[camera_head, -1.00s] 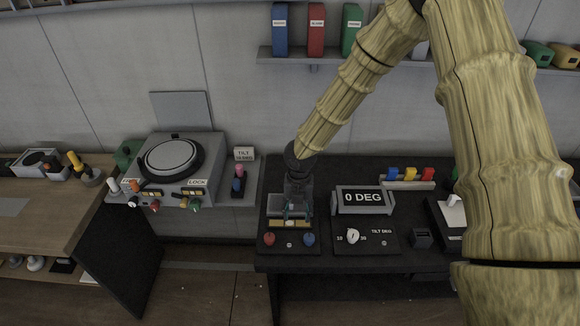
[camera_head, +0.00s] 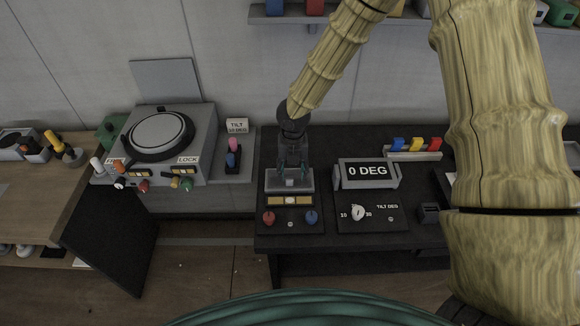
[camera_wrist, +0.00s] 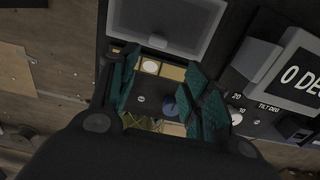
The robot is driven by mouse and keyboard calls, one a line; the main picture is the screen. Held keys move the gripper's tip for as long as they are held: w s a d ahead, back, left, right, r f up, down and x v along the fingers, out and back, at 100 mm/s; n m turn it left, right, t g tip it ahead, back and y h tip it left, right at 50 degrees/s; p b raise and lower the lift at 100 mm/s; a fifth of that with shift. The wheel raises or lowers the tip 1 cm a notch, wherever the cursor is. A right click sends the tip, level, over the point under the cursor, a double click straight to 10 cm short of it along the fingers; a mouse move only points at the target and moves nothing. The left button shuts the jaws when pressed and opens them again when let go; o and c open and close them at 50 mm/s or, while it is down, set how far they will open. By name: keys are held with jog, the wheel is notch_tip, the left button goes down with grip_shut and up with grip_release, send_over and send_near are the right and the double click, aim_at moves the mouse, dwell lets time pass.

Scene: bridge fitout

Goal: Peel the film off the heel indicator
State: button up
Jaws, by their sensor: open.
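A dark console unit holds a grey framed panel (camera_head: 305,181), a brass strip with a pale round centre (camera_head: 291,200), and red and blue knobs. It appears to be the heel indicator, though I read no label naming it. The grey panel and brass strip (camera_wrist: 172,72) also show in the wrist view.
A "0 DEG" display (camera_head: 367,173) and a tilt dial (camera_head: 358,213) stand close on the right. Coloured blocks (camera_head: 414,145) sit behind them. A grey machine with a round top (camera_head: 158,135) is at the left. A shelf (camera_head: 400,20) runs along the wall above.

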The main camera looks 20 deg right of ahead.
aim_at(290, 180)
jog(key=w+f+b, duration=0.1)
jog(key=f, duration=0.1)
jog(key=w+f+b, duration=0.1)
jog(key=f, duration=0.1)
jog(key=w+f+b, duration=0.1)
jog(key=f, duration=0.1)
jog(key=shift+w+a+f, duration=0.1)
jog(key=shift+w+f, duration=0.05)
jog(key=shift+f, duration=0.15)
jog(key=shift+f+b, duration=0.3)
jog(key=shift+b, duration=0.2)
jog(key=shift+s+f+b, duration=0.2)
jog(key=shift+s+b, duration=0.05)
jog(key=shift+b, duration=0.05)
jog(key=shift+s+r, duration=0.25)
jog(key=shift+s, duration=0.4)
jog(key=shift+w+f, duration=0.5)
jog(key=shift+w, duration=0.05)
jog(key=shift+s+r, duration=0.2)
jog(key=c, duration=1)
grip_shut()
